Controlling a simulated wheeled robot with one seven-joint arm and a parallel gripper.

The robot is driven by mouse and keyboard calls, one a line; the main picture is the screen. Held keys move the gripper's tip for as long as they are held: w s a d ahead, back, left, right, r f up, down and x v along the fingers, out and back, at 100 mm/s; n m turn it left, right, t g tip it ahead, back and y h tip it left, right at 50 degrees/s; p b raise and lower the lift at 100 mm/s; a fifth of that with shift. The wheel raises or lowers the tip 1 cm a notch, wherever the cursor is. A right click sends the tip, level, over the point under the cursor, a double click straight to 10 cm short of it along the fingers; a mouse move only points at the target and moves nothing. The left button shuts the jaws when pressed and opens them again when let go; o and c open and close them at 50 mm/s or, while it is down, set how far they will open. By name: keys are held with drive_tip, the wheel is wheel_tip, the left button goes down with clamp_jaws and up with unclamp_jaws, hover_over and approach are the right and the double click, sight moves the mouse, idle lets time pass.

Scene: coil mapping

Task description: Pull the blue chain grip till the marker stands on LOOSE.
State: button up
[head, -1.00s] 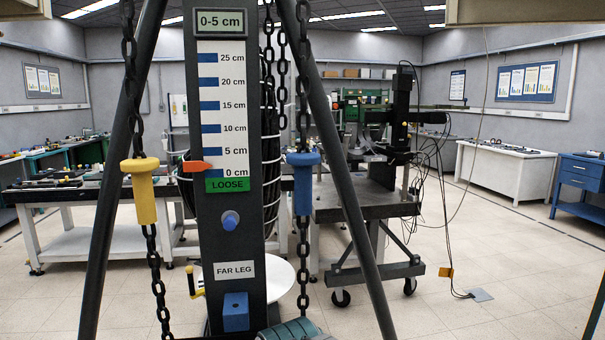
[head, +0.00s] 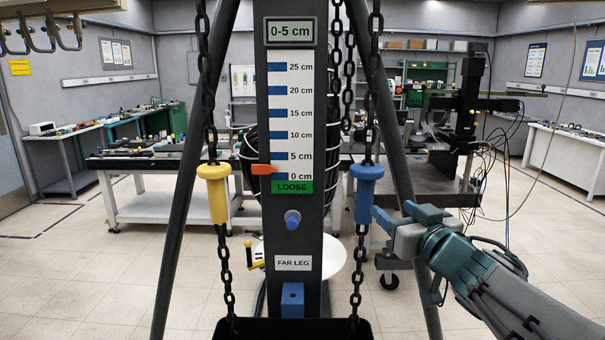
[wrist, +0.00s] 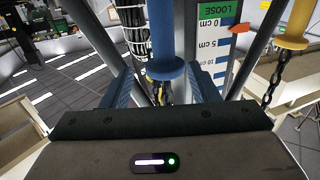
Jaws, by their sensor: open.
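The blue chain grip (head: 366,196) hangs upright on the right chain; its lower end is close to my fingertips. My gripper (head: 383,217) reaches in from the right and is open. In the wrist view, the blue grip (wrist: 165,62) shows between the two spread fingers (wrist: 164,88), with gaps on both sides; I cannot tell whether it is fully within their reach. The orange marker (head: 262,169) points between 0 cm and 5 cm, just above the green LOOSE band (head: 292,187).
A yellow chain grip (head: 214,192) hangs on the left chain. The dark scale post (head: 291,230) stands between the chains, with slanted legs (head: 177,215) beside them. A blue button (head: 292,219) and blue block (head: 292,299) are on the post. A wheeled cart (head: 440,185) stands behind.

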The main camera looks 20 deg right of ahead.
sight(361, 185)
drive_tip(key=shift+y, duration=0.3)
drive_tip(key=w, duration=0.4)
drive_tip(key=w+p, duration=0.1)
drive_tip(key=w, duration=0.8)
drive_tip(key=shift+w+a+r, duration=0.2)
drive_tip(key=shift+w+a, duration=0.15)
